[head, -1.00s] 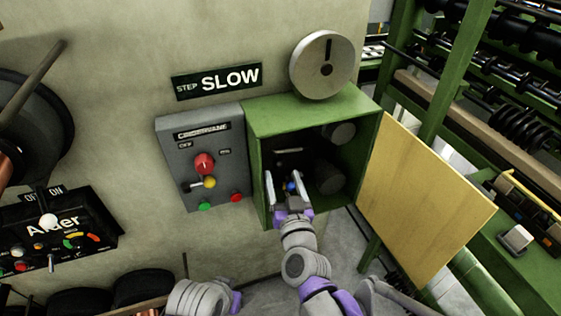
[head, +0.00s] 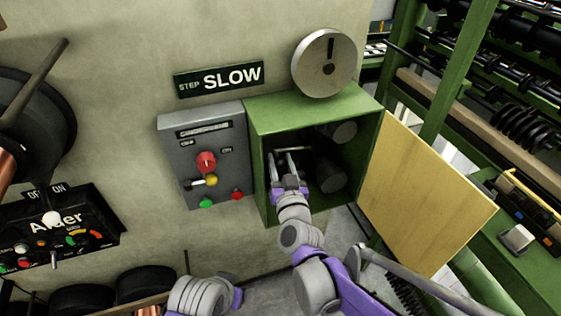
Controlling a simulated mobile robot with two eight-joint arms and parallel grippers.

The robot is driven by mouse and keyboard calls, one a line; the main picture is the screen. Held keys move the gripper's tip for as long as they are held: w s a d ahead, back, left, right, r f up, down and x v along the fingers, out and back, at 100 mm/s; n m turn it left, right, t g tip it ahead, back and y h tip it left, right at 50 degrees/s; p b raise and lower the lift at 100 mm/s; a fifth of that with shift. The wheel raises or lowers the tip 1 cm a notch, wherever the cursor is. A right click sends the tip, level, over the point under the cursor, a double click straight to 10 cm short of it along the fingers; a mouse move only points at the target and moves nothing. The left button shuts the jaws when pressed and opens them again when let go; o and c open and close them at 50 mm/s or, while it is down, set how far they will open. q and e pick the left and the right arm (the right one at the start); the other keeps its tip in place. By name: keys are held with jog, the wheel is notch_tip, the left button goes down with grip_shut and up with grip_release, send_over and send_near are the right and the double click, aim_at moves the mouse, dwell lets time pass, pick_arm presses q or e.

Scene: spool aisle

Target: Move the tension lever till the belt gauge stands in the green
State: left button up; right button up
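My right gripper (head: 283,161) reaches into the open green box (head: 316,104) on the wall. Its two pale fingers stand apart with a gap between them. I cannot make out a tension lever; the blue knob seen earlier between the fingers is now hidden by the gripper. A round pale dial (head: 325,64) with a black mark sits on top of the box. I cannot make out a green zone on it. Green and yellow marks show on a small gauge on the black Alder panel (head: 57,228). My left gripper is not in view.
The box's yellowish door (head: 427,194) stands open to the right. A grey switch panel (head: 218,138) with a red knob (head: 205,162) is just left of the box. A SLOW sign (head: 219,79) hangs above it. Dark rounded cylinders (head: 329,177) sit inside the box at right.

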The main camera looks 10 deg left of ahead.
grip_shut()
dwell(0.9)
